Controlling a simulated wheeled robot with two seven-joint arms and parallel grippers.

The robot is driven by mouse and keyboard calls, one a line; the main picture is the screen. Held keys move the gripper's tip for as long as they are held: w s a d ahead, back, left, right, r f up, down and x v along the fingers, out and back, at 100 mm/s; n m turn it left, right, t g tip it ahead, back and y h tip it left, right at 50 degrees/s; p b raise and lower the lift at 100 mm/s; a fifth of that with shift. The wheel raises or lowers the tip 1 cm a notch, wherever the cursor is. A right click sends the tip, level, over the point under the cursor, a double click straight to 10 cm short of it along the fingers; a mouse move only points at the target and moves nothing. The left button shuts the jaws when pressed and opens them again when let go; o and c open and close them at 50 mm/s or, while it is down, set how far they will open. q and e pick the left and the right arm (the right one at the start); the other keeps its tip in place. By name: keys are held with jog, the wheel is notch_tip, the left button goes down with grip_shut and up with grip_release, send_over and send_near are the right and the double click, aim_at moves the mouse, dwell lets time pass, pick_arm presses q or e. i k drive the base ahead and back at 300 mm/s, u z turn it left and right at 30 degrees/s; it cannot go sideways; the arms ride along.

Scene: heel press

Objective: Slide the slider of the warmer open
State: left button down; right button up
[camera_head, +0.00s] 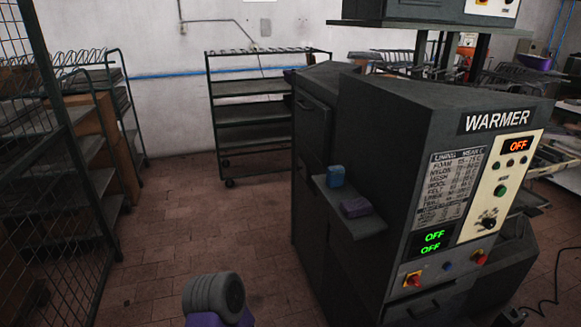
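The warmer (395,160) is a large dark grey machine on the right, with a white "WARMER" label on its front. Its control panel (502,185) shows a red "OFF" display, and two green "OFF" readings glow lower down. A dark panel with a small handle (308,106) is on its left side and looks closed. I cannot tell for certain which part is the slider. Neither of my grippers is in view.
A wheeled rack (250,113) stands behind. Wire-mesh shelving (45,190) is at left. The brown tiled floor (200,225) between is clear.

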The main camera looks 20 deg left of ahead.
aim_at(303, 168)
jog(key=u, duration=0.45)
jog(key=i, duration=0.55)
jog(key=u, duration=1.35)
jog(key=i, duration=1.9)
jog(key=z, duration=0.55)
jog(key=i, duration=1.15)
jog(key=z, duration=1.6)
jog(key=i, duration=0.25)
jog(key=z, duration=0.2)
